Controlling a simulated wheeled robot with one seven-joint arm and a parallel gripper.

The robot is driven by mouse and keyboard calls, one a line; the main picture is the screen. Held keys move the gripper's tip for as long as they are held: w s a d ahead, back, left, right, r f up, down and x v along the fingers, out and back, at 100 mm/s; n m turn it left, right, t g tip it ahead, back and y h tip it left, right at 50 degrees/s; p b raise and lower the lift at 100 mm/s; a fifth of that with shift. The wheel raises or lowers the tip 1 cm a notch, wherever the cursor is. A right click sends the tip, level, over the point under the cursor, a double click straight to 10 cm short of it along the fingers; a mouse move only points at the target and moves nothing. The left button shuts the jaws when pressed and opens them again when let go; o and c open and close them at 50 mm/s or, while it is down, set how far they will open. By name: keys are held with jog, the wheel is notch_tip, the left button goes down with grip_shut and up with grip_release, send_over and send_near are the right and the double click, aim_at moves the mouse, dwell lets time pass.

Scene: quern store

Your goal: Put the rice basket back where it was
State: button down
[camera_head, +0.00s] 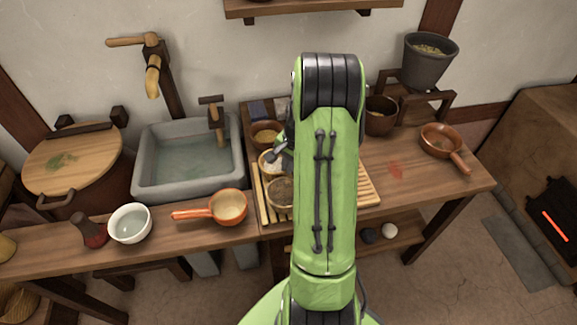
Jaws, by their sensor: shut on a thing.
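A small round basket with white contents, which looks like the rice basket (265,166), is at the left edge of my green arm, by the slatted wooden rack (262,208). My gripper (284,155) is mostly hidden behind my arm; a grey part of it shows at this basket's right rim. It appears shut on the basket. I cannot tell whether the basket touches the rack. A basket of dark grain (281,191) sits on the rack just in front. A bowl of tan grain (265,135) is just behind.
Left are a stone sink (188,180), an orange-handled pan (229,207) and a white bowl (129,223). Right are a brown pot (381,118), a brown pan (440,140) and a grey hopper (429,65) on a stand. The right tabletop has bare room.

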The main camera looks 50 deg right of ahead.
jog(key=c, duration=1.7)
grip_release()
jog(key=shift+f, duration=0.1)
jog(key=o, duration=0.4)
